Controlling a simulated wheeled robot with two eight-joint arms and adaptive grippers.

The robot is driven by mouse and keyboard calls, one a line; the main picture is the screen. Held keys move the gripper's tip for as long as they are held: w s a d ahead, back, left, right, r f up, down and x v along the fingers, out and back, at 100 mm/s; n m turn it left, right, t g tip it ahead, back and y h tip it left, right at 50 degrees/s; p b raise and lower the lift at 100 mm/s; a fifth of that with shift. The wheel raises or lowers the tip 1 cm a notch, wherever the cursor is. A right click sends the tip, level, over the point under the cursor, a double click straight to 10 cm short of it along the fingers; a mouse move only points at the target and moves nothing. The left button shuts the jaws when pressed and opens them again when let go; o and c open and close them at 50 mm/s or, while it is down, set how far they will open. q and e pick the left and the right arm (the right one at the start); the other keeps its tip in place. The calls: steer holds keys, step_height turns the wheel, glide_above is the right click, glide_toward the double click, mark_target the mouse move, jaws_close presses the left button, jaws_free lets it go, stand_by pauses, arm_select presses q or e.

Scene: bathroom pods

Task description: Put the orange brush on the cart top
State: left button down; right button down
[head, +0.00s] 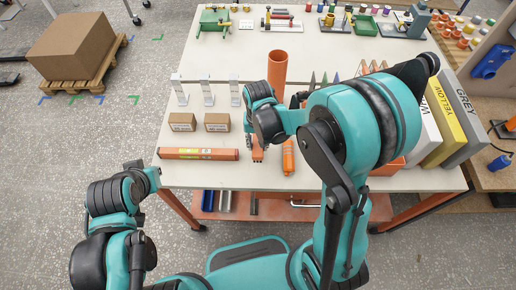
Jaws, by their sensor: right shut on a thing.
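My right gripper (258,142) reaches down over the front part of a white-topped table (215,176). It is shut on a small orange thing (258,155), mostly hidden by the gripper; I cannot tell for sure that it is the brush. A separate upright-looking orange item (288,157) is just to its right. My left gripper (152,176) is off the table's front left corner, away from these things, and its fingers are too unclear to tell open from shut. I cannot clearly make out a cart apart from this table.
An orange tube (277,72) stands behind my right gripper. Grey, yellow and white binders (447,118) stand at right. A large carton (72,46) sits on a pallet.

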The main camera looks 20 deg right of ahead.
mark_target(258, 149)
steer(key=shift+f+b, duration=0.4)
steer(key=shift+f, duration=1.1)
steer(key=shift+f, duration=0.1)
steer(key=c, duration=1.1)
jaws_free()
steer(key=shift+o, duration=0.2)
